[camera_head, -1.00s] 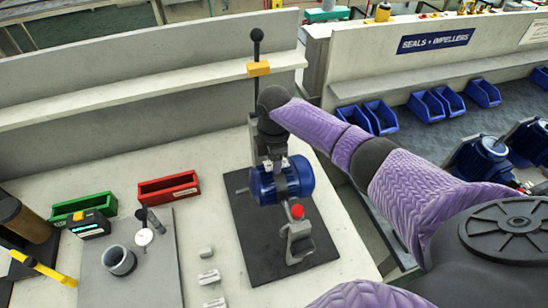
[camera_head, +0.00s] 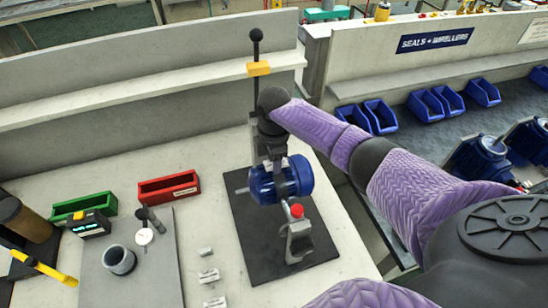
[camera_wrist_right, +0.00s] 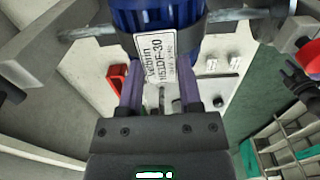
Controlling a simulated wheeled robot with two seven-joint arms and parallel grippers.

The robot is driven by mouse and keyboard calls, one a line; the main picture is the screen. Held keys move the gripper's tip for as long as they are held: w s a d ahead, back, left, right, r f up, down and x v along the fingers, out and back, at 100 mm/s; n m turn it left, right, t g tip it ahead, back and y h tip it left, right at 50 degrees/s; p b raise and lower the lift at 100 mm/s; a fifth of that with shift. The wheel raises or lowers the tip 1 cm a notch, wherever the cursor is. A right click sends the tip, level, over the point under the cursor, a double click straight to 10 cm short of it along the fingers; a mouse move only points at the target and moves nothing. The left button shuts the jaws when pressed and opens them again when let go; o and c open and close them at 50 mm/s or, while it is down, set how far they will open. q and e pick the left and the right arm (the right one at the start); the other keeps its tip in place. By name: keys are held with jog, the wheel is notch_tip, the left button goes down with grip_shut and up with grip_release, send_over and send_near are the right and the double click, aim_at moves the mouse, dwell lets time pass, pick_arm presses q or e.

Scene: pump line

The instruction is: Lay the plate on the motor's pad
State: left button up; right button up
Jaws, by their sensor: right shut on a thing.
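The blue motor (camera_head: 290,179) lies on a dark mat, its shaft pointing left. My right gripper (camera_head: 272,168) is over the motor's back left side, pointing down. In the right wrist view, the white plate (camera_wrist_right: 160,58) with black print sits between the two purple fingers of my right gripper (camera_wrist_right: 159,85), which is shut on it. The plate appears close against the motor's blue body (camera_wrist_right: 158,18); I cannot tell whether they touch. The motor's pad is not visible, and the plate is hidden in the head view. My left gripper is out of view.
A clamp with a red knob (camera_head: 297,211) stands in front of the motor on the dark mat (camera_head: 262,262). An upright black rod (camera_head: 256,85) rises behind my gripper. Several small pale pieces (camera_head: 208,276) lie left of the mat. Red (camera_head: 168,188) and green bins (camera_head: 84,207) are farther left.

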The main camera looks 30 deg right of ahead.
jog(key=shift+f, duration=0.3)
jog(key=o, duration=1.2)
notch_tip(320, 180, up, 5)
jog(key=p, duration=0.5)
jog(key=shift+r, duration=0.15)
jog(key=shift+f, duration=0.2)
